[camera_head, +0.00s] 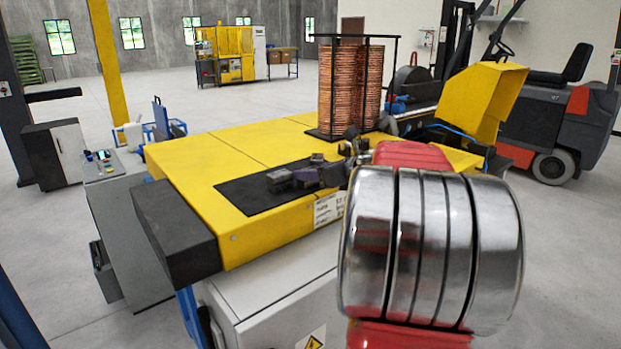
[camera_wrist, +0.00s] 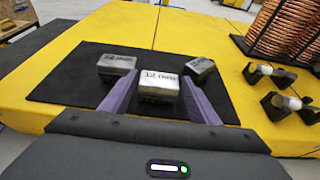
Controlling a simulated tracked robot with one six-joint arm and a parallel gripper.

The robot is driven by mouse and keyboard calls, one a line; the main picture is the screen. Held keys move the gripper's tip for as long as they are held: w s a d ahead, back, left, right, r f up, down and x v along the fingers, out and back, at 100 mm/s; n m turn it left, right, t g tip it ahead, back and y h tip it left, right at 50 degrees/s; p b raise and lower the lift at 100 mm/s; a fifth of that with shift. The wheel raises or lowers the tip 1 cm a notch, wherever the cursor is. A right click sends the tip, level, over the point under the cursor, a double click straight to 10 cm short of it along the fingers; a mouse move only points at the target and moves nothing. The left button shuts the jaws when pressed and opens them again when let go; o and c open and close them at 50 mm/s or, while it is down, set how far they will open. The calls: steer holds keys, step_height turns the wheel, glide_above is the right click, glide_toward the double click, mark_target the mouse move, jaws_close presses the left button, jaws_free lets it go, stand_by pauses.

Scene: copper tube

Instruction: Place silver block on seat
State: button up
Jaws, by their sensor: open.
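Three silver-grey blocks lie on a black mat (camera_wrist: 75,88) in the wrist view: a middle block (camera_wrist: 158,88), a left block (camera_wrist: 117,62) and a right block (camera_wrist: 200,69). The left and middle ones carry dark lettering starting with 12. My gripper (camera_wrist: 158,78) is open, its two purple fingers reaching to either side of the middle block. I cannot tell whether they touch it. Two dark stands with light cylindrical pieces, a far stand (camera_wrist: 268,72) and a near stand (camera_wrist: 287,103), are on the right. I cannot tell which thing is the seat.
The mat lies on a yellow machine top (camera_head: 200,153). A rack of copper tube (camera_head: 350,88) stands at its back right. My red and silver arm hides part of the machine's right side in the head view. The mat's left part (camera_head: 235,195) is clear.

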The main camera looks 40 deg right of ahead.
mark_target(314, 186)
steer(key=shift+a+f, duration=0.1)
steer(key=shift+f, duration=0.2)
steer(key=shift+c, duration=0.6)
steer(key=shift+r, duration=0.15)
jaws_close()
steer(key=shift+r, duration=0.1)
step_height(314, 186, up, 18)
stand_by(0.7)
